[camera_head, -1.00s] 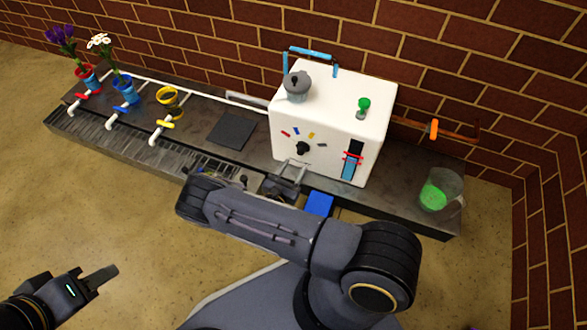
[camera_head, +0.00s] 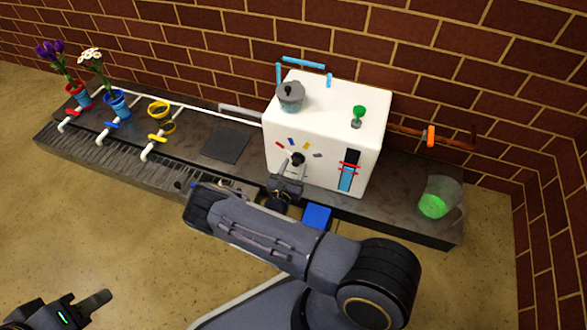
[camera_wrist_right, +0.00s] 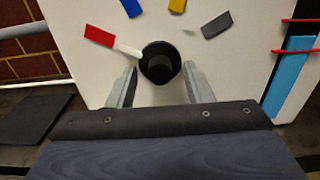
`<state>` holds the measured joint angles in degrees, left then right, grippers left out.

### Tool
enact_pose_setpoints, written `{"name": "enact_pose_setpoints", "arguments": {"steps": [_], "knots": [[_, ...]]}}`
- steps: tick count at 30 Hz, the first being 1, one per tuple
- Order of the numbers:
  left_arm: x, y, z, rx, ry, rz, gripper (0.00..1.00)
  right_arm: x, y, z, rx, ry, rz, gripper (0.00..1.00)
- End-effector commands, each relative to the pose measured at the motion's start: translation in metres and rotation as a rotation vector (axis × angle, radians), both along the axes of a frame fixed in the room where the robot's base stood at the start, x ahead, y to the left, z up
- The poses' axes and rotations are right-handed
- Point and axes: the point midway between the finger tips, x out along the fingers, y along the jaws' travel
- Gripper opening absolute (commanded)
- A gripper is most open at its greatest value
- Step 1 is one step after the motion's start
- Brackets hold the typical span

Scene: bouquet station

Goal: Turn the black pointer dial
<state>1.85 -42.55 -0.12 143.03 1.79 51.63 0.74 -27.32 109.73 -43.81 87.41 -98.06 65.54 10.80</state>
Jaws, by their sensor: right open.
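The black pointer dial (camera_head: 297,159) sits on the front of a white box (camera_head: 330,125). In the right wrist view the dial (camera_wrist_right: 160,63) shows a round black knob with a white pointer slanting up-left toward the red mark (camera_wrist_right: 99,36). Blue, yellow and grey marks follow the arc above it. My right gripper (camera_head: 289,178) is at the box front. In its wrist view, its open fingers (camera_wrist_right: 160,82) stand either side of the dial's lower part; contact cannot be told. My left gripper (camera_head: 98,302) is low at the far left, away from the box; its jaw gap is not clear.
A blue slider gauge (camera_head: 348,170) is right of the dial. A grey-lidded pot (camera_head: 291,95) and a green knob (camera_head: 358,115) are on top of the box. A jug with green contents (camera_head: 435,203) stands right. Flower pots and taps line the counter's left. A dark pad (camera_head: 226,145) lies between.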

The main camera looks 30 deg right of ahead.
Motion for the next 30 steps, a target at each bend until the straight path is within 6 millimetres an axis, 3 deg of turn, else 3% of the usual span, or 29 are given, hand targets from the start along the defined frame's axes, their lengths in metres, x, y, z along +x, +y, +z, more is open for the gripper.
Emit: {"name": "enact_pose_setpoints", "arguments": {"steps": [2,12,22,30], "knots": [[0.0,0.0,0.0,0.0,0.0,0.0,0.36,0.0,0.0,0.0,0.0,0.0,0.0,0.44],[0.0,0.0,0.0,0.0,0.0,0.0,0.36,0.0,0.0,0.0,0.0,0.0,0.0,0.02],[0.0,0.0,0.003,0.0,0.0,0.0,0.36,0.0,0.0,0.001,0.036,-0.04,0.0,0.02],[0.0,0.0,0.012,0.0,0.0,0.0,0.36,0.0,0.0,0.001,0.153,-0.177,0.0,0.02]]}}
